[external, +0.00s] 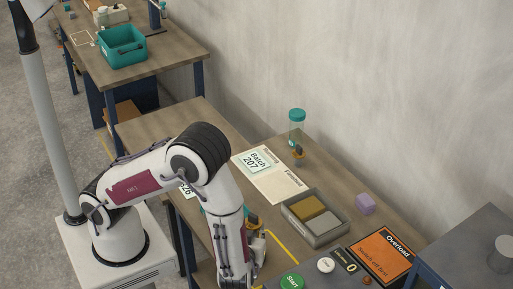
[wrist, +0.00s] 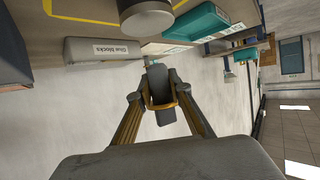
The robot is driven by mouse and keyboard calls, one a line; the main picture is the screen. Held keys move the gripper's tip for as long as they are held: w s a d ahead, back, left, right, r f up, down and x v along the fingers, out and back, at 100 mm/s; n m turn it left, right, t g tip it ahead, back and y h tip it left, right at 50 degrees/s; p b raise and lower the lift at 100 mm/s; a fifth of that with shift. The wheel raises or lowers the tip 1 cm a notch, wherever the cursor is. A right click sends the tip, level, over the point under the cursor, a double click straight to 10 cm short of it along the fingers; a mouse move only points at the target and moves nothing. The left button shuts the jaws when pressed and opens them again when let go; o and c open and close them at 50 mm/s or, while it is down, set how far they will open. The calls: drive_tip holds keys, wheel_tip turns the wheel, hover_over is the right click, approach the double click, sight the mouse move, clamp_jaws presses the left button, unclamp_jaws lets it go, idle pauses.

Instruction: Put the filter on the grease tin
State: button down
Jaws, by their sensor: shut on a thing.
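My gripper (external: 256,243) is low over the front of the bench, partly hidden by my own arm in the external view. In the wrist view my gripper (wrist: 161,104) is shut on a dark grey piece (wrist: 157,82) with an orange-brown band. The fingers hide part of this piece, and I cannot tell for sure that it is the filter. A grey, round-ended tin (wrist: 146,17) stands at the top of the wrist view, apart from the held piece. It may be the grease tin, and I do not make it out in the external view.
A grey divided tray (external: 318,236), labelled "Glue blocks", stands right of my gripper. An orange "Overload" panel (external: 383,254) lies at right. A teal box (wrist: 200,22) shows in the wrist view.

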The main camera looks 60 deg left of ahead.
drive_tip(key=shift+f, duration=0.35)
drive_tip(key=shift+f, duration=2.05)
drive_tip(key=shift+f, duration=0.15)
drive_tip(key=c, duration=1.8)
unclamp_jaws()
drive_tip(key=shift+c, duration=0.2)
drive_tip(key=shift+d+r, duration=0.1)
drive_tip(key=shift+r, duration=0.1)
drive_tip(key=v, duration=1.1)
drive_tip(key=shift+s+d, duration=0.25)
drive_tip(key=shift+s, duration=0.1)
